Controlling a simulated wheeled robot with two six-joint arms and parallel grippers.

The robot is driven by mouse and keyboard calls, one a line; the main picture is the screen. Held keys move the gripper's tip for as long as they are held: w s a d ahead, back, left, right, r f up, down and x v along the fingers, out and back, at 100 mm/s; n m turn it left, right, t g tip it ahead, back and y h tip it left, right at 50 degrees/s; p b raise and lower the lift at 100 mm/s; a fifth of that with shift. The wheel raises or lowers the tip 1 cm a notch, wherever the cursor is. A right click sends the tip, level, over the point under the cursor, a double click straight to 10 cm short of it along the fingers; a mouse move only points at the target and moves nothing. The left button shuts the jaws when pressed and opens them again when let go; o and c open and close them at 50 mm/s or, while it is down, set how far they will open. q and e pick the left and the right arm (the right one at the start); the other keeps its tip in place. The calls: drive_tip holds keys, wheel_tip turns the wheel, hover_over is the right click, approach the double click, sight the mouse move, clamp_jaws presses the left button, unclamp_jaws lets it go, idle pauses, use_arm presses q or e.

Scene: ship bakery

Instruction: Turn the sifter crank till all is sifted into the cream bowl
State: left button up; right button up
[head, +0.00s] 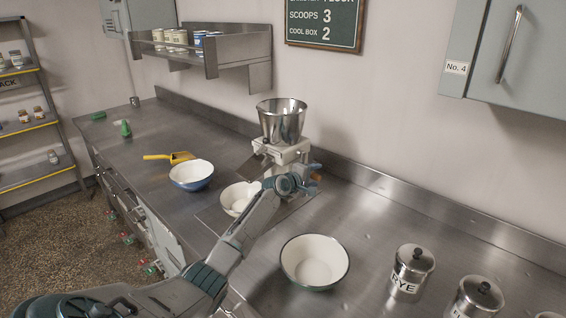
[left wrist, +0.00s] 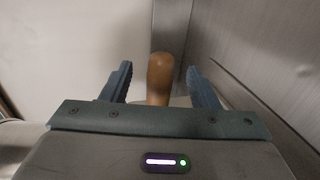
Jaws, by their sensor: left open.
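The sifter has a steel hopper (head: 282,120) on a pale body (head: 285,152) and stands at the back of the steel counter. The cream bowl (head: 232,194) sits at the sifter's front, partly hidden by my left arm; its contents are hard to tell. In the left wrist view, the handle (left wrist: 160,78) stands between the two spread fingers of the gripper (left wrist: 158,72), with gaps on both sides. My right gripper is not in view.
A dark-rimmed white bowl (head: 315,262) stands in front. A RYE canister (head: 411,268) and another canister (head: 474,298) stand at right.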

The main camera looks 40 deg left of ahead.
use_arm(q)
drive_tip(key=p+v, duration=0.5)
drive_tip(key=shift+r, duration=0.25)
drive_tip(key=p+v, duration=0.2)
drive_tip(key=v, duration=0.1)
drive_tip(key=shift+f, duration=0.15)
drive_tip(key=shift+w, duration=0.1)
drive_tip(key=shift+f, duration=0.1)
